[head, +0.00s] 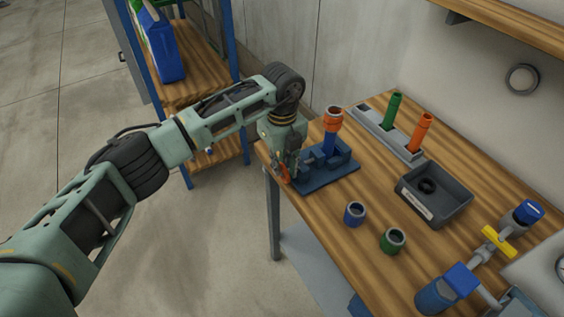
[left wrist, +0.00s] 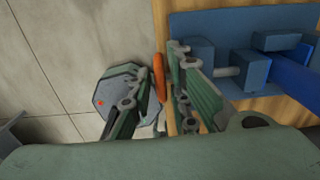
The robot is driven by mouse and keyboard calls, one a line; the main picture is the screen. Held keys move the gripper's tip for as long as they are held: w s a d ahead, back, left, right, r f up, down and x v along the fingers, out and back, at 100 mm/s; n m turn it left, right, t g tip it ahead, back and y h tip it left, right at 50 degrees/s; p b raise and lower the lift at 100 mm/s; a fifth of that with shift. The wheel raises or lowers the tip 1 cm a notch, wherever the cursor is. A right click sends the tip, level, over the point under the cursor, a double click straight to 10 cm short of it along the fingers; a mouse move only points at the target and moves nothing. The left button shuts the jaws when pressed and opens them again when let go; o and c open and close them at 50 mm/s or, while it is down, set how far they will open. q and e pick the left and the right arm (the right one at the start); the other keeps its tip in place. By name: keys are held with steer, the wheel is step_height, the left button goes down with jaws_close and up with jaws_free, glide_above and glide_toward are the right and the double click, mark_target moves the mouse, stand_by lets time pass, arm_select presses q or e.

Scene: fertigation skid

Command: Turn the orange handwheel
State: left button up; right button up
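The orange handwheel (head: 283,173) sits at the near left end of a blue vise-like fixture (head: 328,180), by the table's edge. In the left wrist view the handwheel (left wrist: 159,77) shows edge-on as a thin upright orange strip. My left gripper (head: 286,160) points down at the handwheel and hides part of it in the head view. In the left wrist view the fingers of my left gripper (left wrist: 157,88) stand apart, with the handwheel between them, closer to the right finger. A gap shows on the left side; contact on the right cannot be told. My right gripper is not in view.
A blue tube with an orange collar (head: 332,122) stands in the fixture. Blue (head: 354,213) and green (head: 393,240) fittings, a grey bin (head: 435,191) and a rack (head: 386,135) share the wooden table. A blue-framed shelf (head: 190,90) stands behind my left arm.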

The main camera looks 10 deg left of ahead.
arm_select(q)
steer(key=shift+f, duration=0.3)
steer(key=shift+c, duration=0.2)
jaws_close()
